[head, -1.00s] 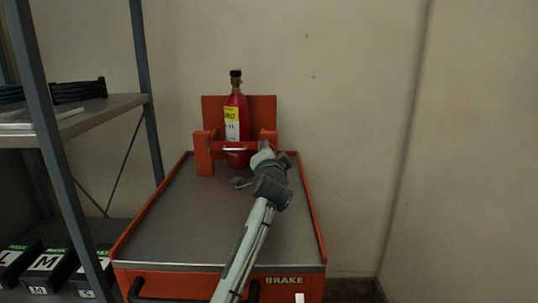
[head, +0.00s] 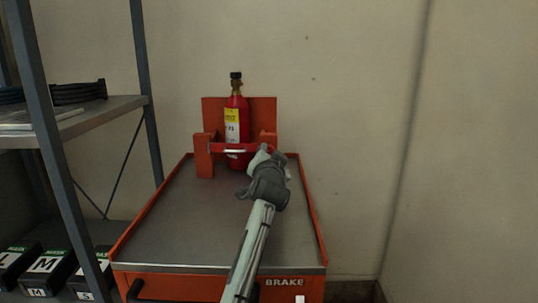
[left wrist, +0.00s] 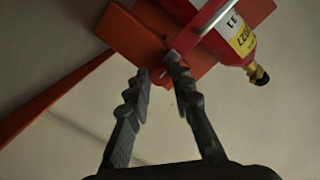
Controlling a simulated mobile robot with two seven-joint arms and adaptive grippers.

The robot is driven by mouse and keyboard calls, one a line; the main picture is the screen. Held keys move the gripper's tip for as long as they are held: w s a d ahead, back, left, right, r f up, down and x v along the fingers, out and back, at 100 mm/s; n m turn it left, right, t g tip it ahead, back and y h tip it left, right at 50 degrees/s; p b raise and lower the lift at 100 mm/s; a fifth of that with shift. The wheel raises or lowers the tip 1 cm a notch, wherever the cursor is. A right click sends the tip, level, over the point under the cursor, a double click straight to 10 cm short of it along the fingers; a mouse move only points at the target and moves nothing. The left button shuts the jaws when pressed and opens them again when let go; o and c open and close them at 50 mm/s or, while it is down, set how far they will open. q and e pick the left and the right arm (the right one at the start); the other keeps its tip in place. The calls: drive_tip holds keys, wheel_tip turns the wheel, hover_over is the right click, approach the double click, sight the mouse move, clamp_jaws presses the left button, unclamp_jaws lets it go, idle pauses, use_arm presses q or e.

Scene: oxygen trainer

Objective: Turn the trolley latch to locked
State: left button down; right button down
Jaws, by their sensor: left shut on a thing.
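The red cylinder (head: 237,118) with a yellow and white label stands upright in the orange holder (head: 204,158) at the back of the trolley (head: 180,225). The latch bar (head: 229,151), red with a bright metal edge, lies across the cylinder's front. My left gripper (head: 262,154) is at the bar's right end, its fingertips partly hidden by my wrist. In the left wrist view, the fingers (left wrist: 157,68) are closed in at the end of the latch bar (left wrist: 200,27), with the cylinder (left wrist: 222,30) behind it. My right gripper is not in view.
A grey metal shelf unit (head: 143,60) stands at the left, with lettered boxes (head: 46,268) low down. The trolley's front carries the word BRAKE (head: 284,282). The tray surface is otherwise bare, and a wall is close behind.

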use_arm(q)
drive_tip(key=c, duration=1.3)
unclamp_jaws()
drive_tip(key=shift+s, duration=0.1)
drive_tip(key=s, duration=0.7)
drive_tip(key=shift+s+r, duration=0.15)
drive_tip(key=shift+r, duration=0.1)
